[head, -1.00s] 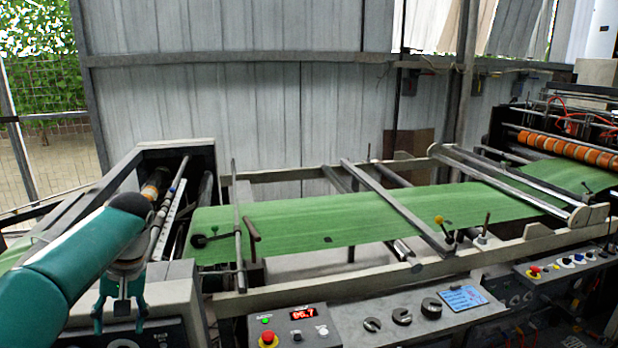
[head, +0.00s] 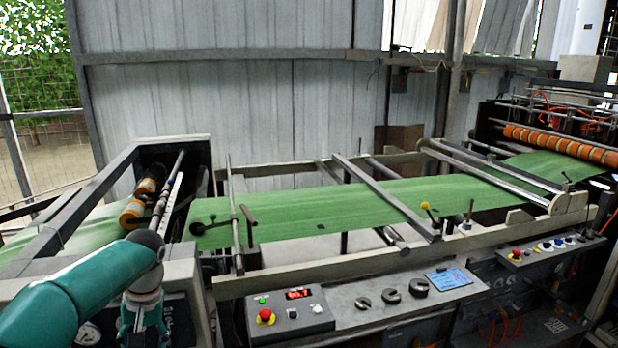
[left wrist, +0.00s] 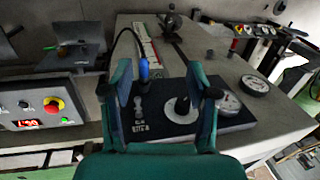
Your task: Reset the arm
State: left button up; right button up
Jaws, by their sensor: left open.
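My left arm comes in from the left in the head view, with its teal gripper (head: 145,325) low at the bottom left, in front of the machine's near side; its tips are cut off by the frame. In the left wrist view the left gripper (left wrist: 167,85) is open, its two fingers apart with nothing held between them. Beyond the fingers is a dark panel (left wrist: 168,125) with a blue-handled lever (left wrist: 143,70) and round gauges (left wrist: 255,86). I cannot tell how near the fingers are to the panel. My right gripper is not in view.
A green sheet (head: 330,207) runs across the machine frame toward orange rollers (head: 560,145) at the right. A control box (head: 290,312) with a red button, a blue card (head: 447,278) and black knobs (head: 390,291) line the near ledge.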

pick_arm(q)
jog(key=s+d+f+m+h+b, duration=0.2)
jog(key=d+f, duration=0.5)
jog(key=f, duration=0.6)
jog(key=s+d+f+m+h+b, duration=0.15)
jog(key=d+f, duration=0.45)
jog(key=f, duration=0.6)
jog(key=s+d+f+h+b, duration=0.1)
jog(key=s+d+f, duration=0.2)
jog(key=s+f, duration=0.2)
jog(key=s+d+f+n+t+b, duration=0.1)
jog(key=s+d+f+b, duration=0.1)
jog(key=s+f, duration=0.3)
jog(key=s+d+f+h+b, duration=0.1)
jog(key=s+d+f, duration=0.3)
jog(key=s, duration=0.6)
jog(key=shift+s+d+f+t+h+b, duration=0.35)
jog(key=shift+f+b, duration=0.15)
jog(key=shift+f, duration=0.4)
jog(key=shift+w+n, duration=0.1)
jog(key=shift+n, duration=0.15)
